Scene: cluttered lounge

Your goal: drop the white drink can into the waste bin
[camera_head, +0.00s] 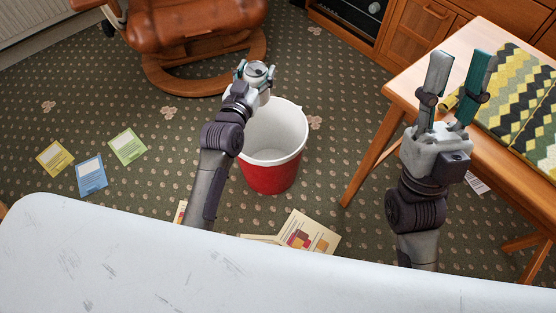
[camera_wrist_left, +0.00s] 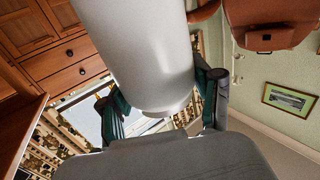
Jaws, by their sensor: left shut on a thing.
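The white drink can (camera_head: 258,69) is held in my left gripper (camera_head: 255,74), which is shut on it. In the left wrist view the can (camera_wrist_left: 145,45) fills the space between the two fingers (camera_wrist_left: 160,105). The waste bin (camera_head: 271,177) is red outside and white inside, and stands upright on the carpet. In the head view the can and gripper overlap the bin's far left rim; the can's exact height above it cannot be told. The visible inside of the bin looks empty. My right gripper (camera_head: 461,65) is open and empty, in front of the wooden table.
A wooden table (camera_head: 405,90) with a patterned cloth (camera_head: 515,100) stands at the right. A brown leather chair (camera_head: 185,25) is behind the bin. Coloured leaflets (camera_head: 91,174) lie on the carpet at left, and papers (camera_head: 306,233) lie in front of the bin.

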